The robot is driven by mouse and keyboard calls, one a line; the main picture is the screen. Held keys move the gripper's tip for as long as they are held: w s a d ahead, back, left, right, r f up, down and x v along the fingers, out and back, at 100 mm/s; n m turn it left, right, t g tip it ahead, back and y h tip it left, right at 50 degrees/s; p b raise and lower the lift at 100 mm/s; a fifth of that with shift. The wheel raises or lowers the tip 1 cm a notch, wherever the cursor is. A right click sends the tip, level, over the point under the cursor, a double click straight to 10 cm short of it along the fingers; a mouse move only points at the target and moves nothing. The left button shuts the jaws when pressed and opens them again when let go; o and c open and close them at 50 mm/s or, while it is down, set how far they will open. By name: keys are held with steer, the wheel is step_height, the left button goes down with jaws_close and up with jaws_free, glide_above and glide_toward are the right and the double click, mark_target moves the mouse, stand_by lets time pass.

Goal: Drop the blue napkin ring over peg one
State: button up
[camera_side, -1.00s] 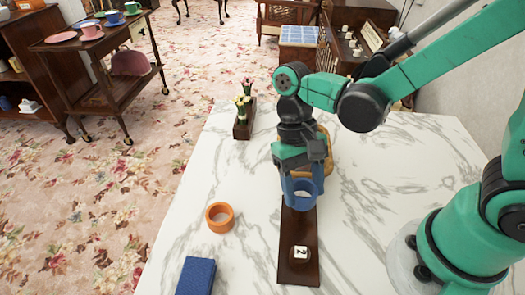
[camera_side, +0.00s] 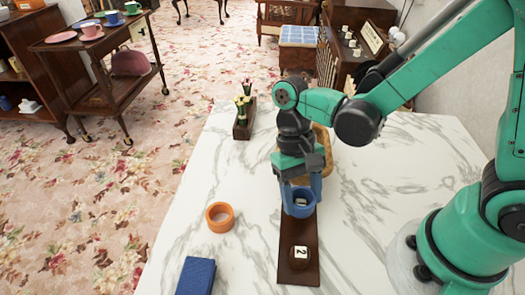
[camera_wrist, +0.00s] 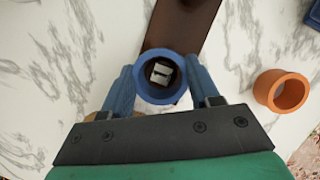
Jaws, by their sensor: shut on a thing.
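My gripper (camera_side: 301,190) is shut on the blue napkin ring (camera_side: 300,212), with one finger on each side of it. The ring is low over the far end of the dark wooden board (camera_side: 284,262), its opening facing up. In the wrist view, a peg's white-labelled top (camera_wrist: 161,73) shows inside the opening of the blue ring (camera_wrist: 160,98). The label's number is hard to read. I cannot tell whether the ring is around the peg or just above it. Another peg (camera_side: 300,254), labelled 2, stands bare at the board's near end.
An orange ring (camera_side: 220,217) lies on the marble table (camera_side: 400,190) left of the board. A dark blue block (camera_side: 196,276) lies at the front left. A planter with flowers (camera_side: 243,128) stands at the back left. A tan object (camera_side: 323,140) is partly hidden behind my gripper.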

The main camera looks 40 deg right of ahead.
steer(key=shift+f, duration=0.95)
steer(key=o, duration=1.3)
steer(key=shift+o, duration=0.2)
steer(key=shift+v, duration=2.8)
